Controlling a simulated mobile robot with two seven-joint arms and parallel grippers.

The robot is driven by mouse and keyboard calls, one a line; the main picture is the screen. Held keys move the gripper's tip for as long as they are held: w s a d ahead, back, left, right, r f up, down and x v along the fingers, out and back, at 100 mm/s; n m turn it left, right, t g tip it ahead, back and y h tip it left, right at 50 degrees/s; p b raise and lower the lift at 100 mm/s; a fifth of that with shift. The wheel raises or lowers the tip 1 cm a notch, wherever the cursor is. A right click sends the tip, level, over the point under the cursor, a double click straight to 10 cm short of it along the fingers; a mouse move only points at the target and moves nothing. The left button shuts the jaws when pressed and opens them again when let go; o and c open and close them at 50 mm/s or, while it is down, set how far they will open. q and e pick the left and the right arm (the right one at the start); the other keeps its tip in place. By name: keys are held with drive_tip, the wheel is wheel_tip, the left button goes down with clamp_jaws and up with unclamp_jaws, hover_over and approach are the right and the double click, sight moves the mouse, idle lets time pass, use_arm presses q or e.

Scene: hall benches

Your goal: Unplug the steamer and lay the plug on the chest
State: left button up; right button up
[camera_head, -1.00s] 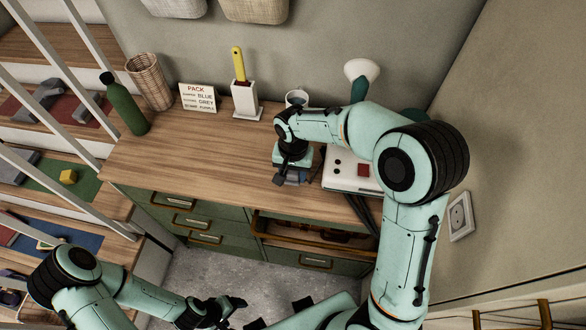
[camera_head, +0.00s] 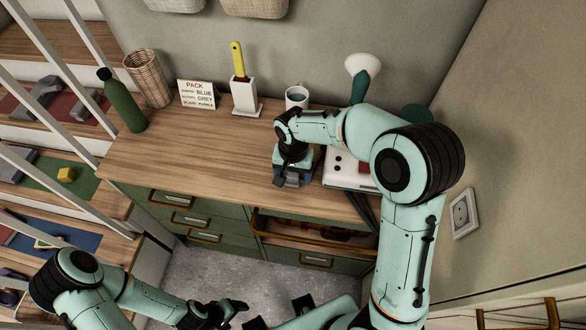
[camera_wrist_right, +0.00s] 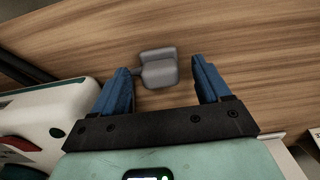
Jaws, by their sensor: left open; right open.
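The grey plug (camera_wrist_right: 157,74) shows in the right wrist view against the wooden top of the chest (camera_head: 195,150). It appears to lie on the wood, with a short piece of cord running to the left. My right gripper (camera_head: 292,181) is over the chest top beside the steamer. Its blue fingers stand open on both sides of the plug. The steamer (camera_head: 343,172) is a white box with a red part, partly hidden by my right arm. The wall socket (camera_head: 463,213) on the right has nothing in it. My left gripper (camera_head: 228,310) is open and empty, low in front of the chest.
A mug (camera_head: 297,97), a white holder with a yellow-handled tool (camera_head: 243,95), a sign (camera_head: 197,95), a wicker basket (camera_head: 148,78) and a green bottle (camera_head: 121,103) stand along the back. A drawer (camera_head: 310,232) is partly open. The chest top's left middle is clear.

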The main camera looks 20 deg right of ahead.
use_arm(q)
drive_tip(key=shift+w+r+p, duration=0.6)
drive_tip(key=shift+r+p, duration=0.05)
drive_tip(key=shift+r, duration=0.2)
use_arm(e)
wheel_tip(320, 180, up, 13)
drive_tip(key=shift+r, duration=0.2)
